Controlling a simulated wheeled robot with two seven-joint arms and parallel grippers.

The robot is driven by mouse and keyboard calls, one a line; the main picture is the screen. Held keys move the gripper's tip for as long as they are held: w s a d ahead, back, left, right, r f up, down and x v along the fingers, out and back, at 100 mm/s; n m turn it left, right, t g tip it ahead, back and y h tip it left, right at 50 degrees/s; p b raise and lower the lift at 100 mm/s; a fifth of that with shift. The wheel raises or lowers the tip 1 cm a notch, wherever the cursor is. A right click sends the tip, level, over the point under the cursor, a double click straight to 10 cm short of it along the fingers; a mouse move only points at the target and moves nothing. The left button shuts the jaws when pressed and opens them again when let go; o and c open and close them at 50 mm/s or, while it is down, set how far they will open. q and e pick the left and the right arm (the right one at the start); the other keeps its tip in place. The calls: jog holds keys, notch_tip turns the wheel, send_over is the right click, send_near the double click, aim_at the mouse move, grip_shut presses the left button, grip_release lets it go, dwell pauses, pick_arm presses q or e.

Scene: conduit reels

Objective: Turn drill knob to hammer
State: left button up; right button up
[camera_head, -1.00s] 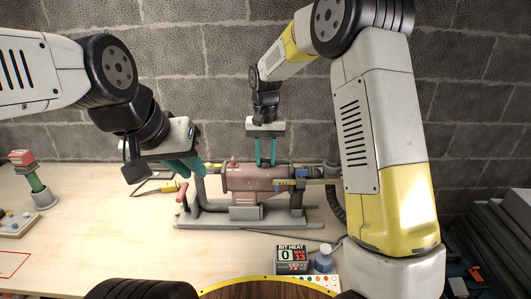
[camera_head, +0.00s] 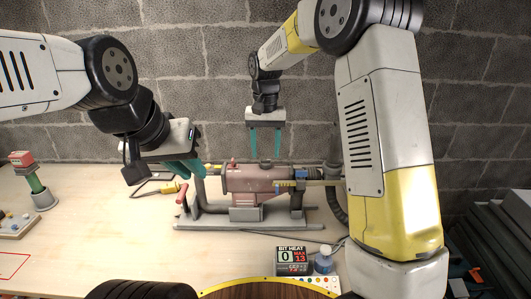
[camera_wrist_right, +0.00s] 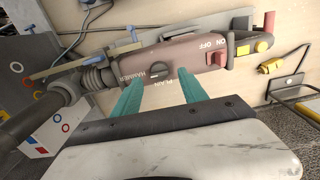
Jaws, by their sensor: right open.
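The drill (camera_head: 258,179) has a dull red-brown body and lies level on a grey stand (camera_head: 245,215). The wrist view shows the drill body (camera_wrist_right: 190,58) with its dark round knob (camera_wrist_right: 159,69) between the words HAMMER and PLAIN. I cannot tell which word the knob points at. My right gripper (camera_head: 265,155) is open above the drill, its teal fingers pointing down. In the wrist view its fingertips (camera_wrist_right: 160,76) lie on either side of the knob, apart from it. My left gripper (camera_head: 192,168) is at the drill's left end; whether it grips anything is unclear.
A red switch (camera_wrist_right: 218,58) sits beside ON and OFF on the drill. A red-topped green post (camera_head: 35,180) stands at far left. The front-left table is mostly clear.

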aim_at(266, 160)
jog(key=shift+r, duration=2.25)
jog(key=s+d+r+t+y, duration=0.1)
jog(key=s+d+r, duration=0.5)
jog(key=s+d+t, duration=0.2)
jog(key=s+d, duration=0.2)
jog(key=s, duration=0.6)
jog(key=s+d+t+y, duration=0.1)
jog(key=s+d+t, duration=0.2)
jog(key=s, duration=0.7)
jog(key=shift+s+d+f+n, duration=0.15)
jog(key=shift+s+d+n, duration=0.1)
jog(key=shift+d+n, duration=0.25)
